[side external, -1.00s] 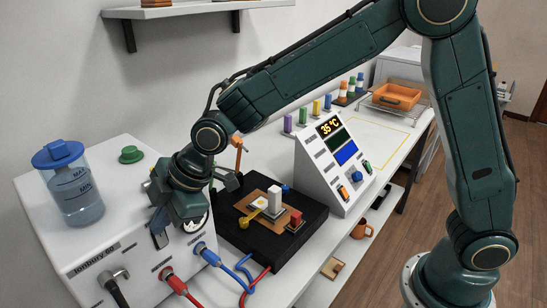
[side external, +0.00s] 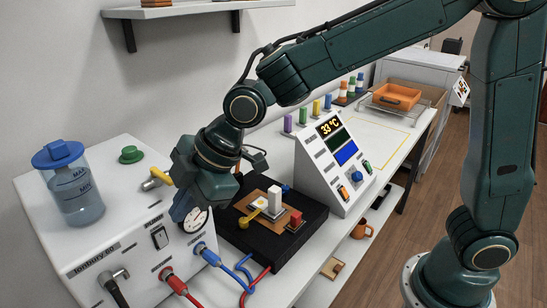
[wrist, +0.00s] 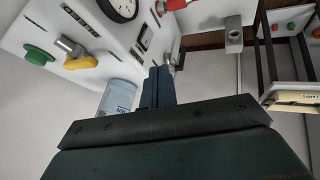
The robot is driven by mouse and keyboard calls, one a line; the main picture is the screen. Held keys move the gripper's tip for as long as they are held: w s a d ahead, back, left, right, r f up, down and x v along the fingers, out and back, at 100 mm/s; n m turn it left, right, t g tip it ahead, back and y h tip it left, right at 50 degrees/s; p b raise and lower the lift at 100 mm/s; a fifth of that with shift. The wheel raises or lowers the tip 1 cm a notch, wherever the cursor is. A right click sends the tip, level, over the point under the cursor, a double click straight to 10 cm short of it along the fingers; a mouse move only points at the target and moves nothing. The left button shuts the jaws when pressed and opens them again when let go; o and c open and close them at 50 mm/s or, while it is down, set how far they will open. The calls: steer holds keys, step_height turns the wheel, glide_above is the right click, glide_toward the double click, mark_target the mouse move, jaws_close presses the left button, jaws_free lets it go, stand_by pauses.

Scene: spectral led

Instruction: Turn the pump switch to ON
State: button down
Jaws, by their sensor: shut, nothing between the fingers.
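The black rocker switch (side external: 160,237) is on the front of the white pump box (side external: 85,253), right of the nameplate. It also shows in the wrist view (wrist: 143,38), past my fingertips. I cannot tell from these frames which way the rocker is tipped, and its label is too small to read. My gripper (side external: 182,207) is up and right of the switch, in front of the round gauge (side external: 195,220), apart from the switch. In the wrist view my fingers (wrist: 158,76) are shut together and hold nothing.
A yellow-handled lever (side external: 156,180) sticks out beside my gripper. Red (side external: 170,278) and blue (side external: 208,255) hoses leave the box's front. A water jar (side external: 75,190) and green knob (side external: 131,154) are on top. A black plate (side external: 265,235) stands to the right.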

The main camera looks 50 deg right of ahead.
steer(key=shift+w+v, duration=0.2)
steer(key=shift+v, duration=1.05)
steer(key=shift+w+v, duration=0.2)
steer(key=shift+v, duration=1.05)
steer(key=shift+r, duration=0.2)
steer(key=shift+d, duration=0.1)
steer(key=s+d+r+m+t+h, duration=0.1)
steer(key=s+d+r+m, duration=0.1)
steer(key=s+d+m, duration=0.35)
steer(key=s+d+r+m+h, duration=0.1)
steer(key=s+d+m, duration=0.15)
steer(key=d, duration=0.65)
steer(key=s+d+f+m+h, duration=0.2)
steer(key=s+d+m, duration=0.6)
steer(key=s, duration=0.5)
steer(key=shift+d+h, duration=0.4)
steer(key=shift+d, duration=0.65)
